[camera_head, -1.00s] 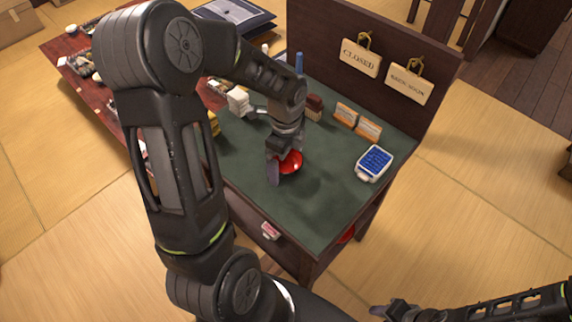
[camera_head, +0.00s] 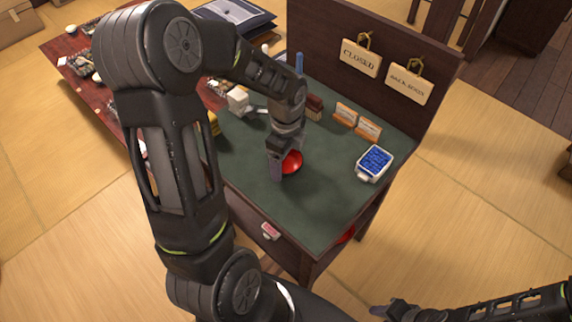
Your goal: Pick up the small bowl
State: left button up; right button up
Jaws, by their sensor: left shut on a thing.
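The small bowl (camera_head: 292,161) is red and shows beside my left gripper's fingers over the green table top. My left gripper (camera_head: 278,168) points down and is shut on the bowl's near left side, with its fingers hiding part of it. I cannot tell whether the bowl still touches the table. My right gripper (camera_head: 392,310) is at the bottom right edge, low and away from the table; its fingers are too small and dark to judge.
A blue-filled white tray (camera_head: 374,163) stands at the table's right. A dark panel with hanging signs (camera_head: 361,57) closes the back. The green top (camera_head: 315,205) is clear in front.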

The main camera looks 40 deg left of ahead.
aim_at(286, 167)
pick_arm(q)
notch_tip(286, 167, up, 10)
dwell(0.6)
